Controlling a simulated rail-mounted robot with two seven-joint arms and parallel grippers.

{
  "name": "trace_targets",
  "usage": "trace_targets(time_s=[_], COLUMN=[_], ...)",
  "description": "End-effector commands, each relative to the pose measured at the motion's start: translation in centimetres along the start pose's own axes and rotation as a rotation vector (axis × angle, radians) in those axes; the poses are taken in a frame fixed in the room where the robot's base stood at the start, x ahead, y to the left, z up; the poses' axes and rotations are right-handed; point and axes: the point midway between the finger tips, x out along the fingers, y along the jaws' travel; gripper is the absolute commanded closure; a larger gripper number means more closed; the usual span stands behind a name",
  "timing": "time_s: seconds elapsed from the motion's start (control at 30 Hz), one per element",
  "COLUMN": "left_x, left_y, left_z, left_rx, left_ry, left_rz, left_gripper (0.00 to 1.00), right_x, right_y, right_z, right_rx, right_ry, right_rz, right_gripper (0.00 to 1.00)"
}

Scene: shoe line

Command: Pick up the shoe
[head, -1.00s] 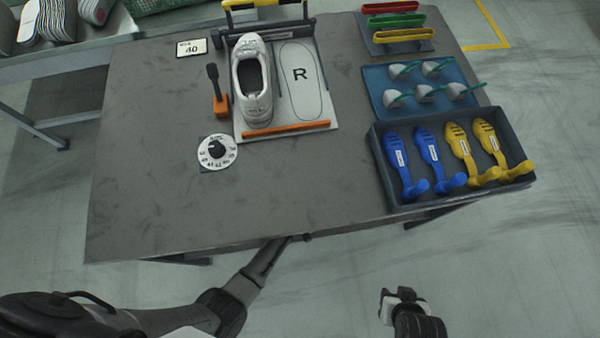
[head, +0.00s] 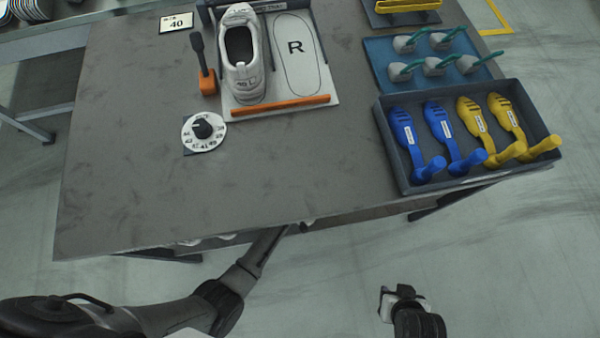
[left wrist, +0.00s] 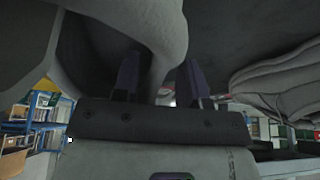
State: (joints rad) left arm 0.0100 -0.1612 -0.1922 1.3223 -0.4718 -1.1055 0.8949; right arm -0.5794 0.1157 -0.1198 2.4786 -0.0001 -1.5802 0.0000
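In the left wrist view my left gripper (left wrist: 158,72) has its two fingers apart, one on each side of the pale grey wall of a shoe (left wrist: 168,35). The left finger is by the dark shoe opening; contact cannot be told. In the head view the table hides this gripper beyond the front edge. A white shoe (head: 243,82) stands on the left half of the white plate (head: 297,75), beside an empty outline marked R. My right gripper (head: 388,303) is low, in front of the table; its fingers are unclear.
The grey table (head: 130,140) has a dial (head: 203,130), an orange-based lever (head: 207,80) and a "40" card (head: 176,23). A dark tray (head: 400,185) holds blue and yellow shoe trees. Another pale shoe (left wrist: 280,80) is close on the right in the left wrist view.

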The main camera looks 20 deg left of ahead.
Motion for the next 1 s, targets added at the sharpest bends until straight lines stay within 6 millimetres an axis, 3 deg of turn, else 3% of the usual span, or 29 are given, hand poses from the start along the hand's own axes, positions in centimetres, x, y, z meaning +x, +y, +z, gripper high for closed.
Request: trace_targets(time_s=[0.27,0.67,1.0], left_x=[0.06,0.07,0.08], left_y=[0.02,0.02,0.01], left_z=[-0.05,-0.02,0.00], left_rx=[0.000,0.000,0.000], left_ry=[0.000,0.000,0.000], left_rz=[0.001,0.001,0.000], left_gripper=[0.62,1.00,1.00], right_x=[0.06,0.06,0.06], right_y=[-0.03,0.15,0.22], right_z=[0.01,0.06,0.08], right_rx=[0.000,-0.006,-0.008], right_ry=[0.001,0.000,0.000], right_rz=[-0.001,0.004,0.006], right_gripper=[0.57,0.57,0.57])
